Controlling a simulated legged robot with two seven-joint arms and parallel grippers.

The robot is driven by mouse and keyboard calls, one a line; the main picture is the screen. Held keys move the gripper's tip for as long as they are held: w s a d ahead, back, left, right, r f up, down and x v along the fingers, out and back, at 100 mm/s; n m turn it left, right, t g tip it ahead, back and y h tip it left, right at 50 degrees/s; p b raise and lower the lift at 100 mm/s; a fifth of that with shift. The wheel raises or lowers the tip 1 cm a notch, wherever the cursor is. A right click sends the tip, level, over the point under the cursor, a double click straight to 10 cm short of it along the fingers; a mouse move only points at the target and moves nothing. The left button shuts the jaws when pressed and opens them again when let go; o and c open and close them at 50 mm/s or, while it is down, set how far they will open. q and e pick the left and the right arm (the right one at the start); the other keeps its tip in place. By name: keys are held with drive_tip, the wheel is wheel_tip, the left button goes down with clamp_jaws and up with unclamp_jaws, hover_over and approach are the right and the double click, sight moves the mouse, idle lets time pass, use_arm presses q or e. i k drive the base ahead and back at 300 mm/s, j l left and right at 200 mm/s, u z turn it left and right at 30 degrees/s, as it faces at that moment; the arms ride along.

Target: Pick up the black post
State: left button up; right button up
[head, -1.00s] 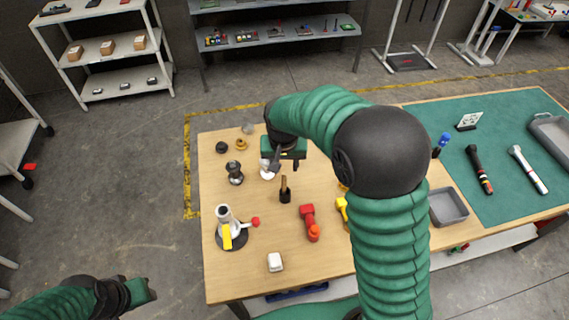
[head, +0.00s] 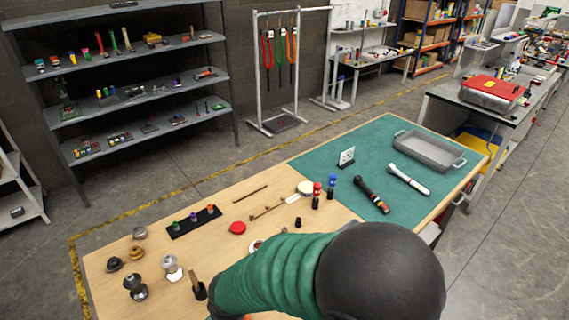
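A small black upright piece (head: 298,222) stands on the wooden table, near the green mat's edge; it is the likeliest black post, but it is too small to be sure. A black holder with a wooden stick (head: 199,291) stands at the front of the table, left of my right arm. My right arm crosses the bottom middle and covers part of the table. Its gripper is out of the picture, below the edge or behind the arm. My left gripper is not in view.
Red-topped (head: 316,196) and blue-topped (head: 332,186) black bottles, a red disc (head: 238,228) and a black rack (head: 194,221) stand nearby. A black-and-red torch (head: 371,194), white torch (head: 409,179) and grey tray (head: 428,151) lie on the green mat (head: 340,140). Knobbed tools stand at left.

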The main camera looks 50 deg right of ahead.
sight(358, 180)
drive_tip(key=z, duration=0.45)
drive_tip(key=l+z, duration=0.15)
drive_tip(key=z, duration=0.3)
drive_tip(key=l+z, duration=0.1)
drive_tip(key=z, duration=0.35)
drive_tip(key=j+z, duration=0.1)
drive_tip(key=z, duration=0.55)
drive_tip(key=k+j+z, duration=0.1)
drive_tip(key=z, duration=0.25)
drive_tip(key=u, duration=0.25)
drive_tip(key=i+l+u, duration=0.1)
drive_tip(key=u, duration=0.3)
drive_tip(key=i+l+u, duration=0.1)
drive_tip(key=l+u, duration=0.45)
drive_tip(key=u, duration=0.25)
drive_tip(key=l+u, duration=0.5)
drive_tip(key=l, duration=0.45)
drive_tip(key=l+u, duration=0.1)
drive_tip(key=l, duration=0.5)
drive_tip(key=l+u, duration=0.15)
drive_tip(key=l, duration=0.4)
drive_tip(key=k+l+u, duration=0.1)
drive_tip(key=l, duration=0.45)
drive_tip(key=k+l+u, duration=0.1)
drive_tip(key=l, duration=0.45)
drive_tip(key=i+l, duration=0.15)
drive_tip(key=i, duration=0.05)
